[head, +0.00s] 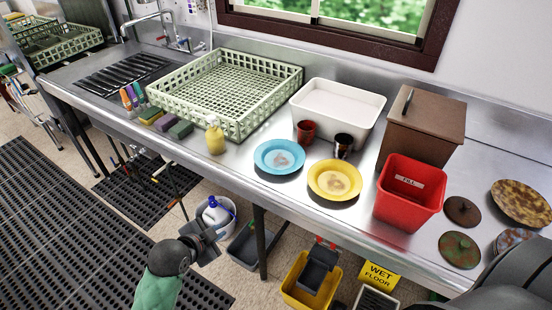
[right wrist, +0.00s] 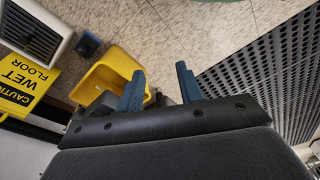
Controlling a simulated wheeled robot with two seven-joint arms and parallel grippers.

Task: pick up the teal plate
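The teal plate (head: 264,159) lies flat on the steel counter, left of the yellow plate (head: 335,194), with a greyish smear in its middle. Its whole top shows and nothing covers it. My left gripper (head: 208,236) is below and left of it, out in front of the counter and apart from the plate. Its fingers are too small and dark to tell whether they are open. In the right wrist view my right gripper (right wrist: 161,88) has its two blue fingers apart with nothing held between them. The plate is not in that view.
A yellow soap bottle (head: 215,138) and a green dish rack (head: 208,112) stand left of the plate. A red cup (head: 306,131), dark cup (head: 343,145) and white tub (head: 340,103) stand behind or right. A red bin (head: 408,200) is farther right. The counter's front edge is clear before the plate.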

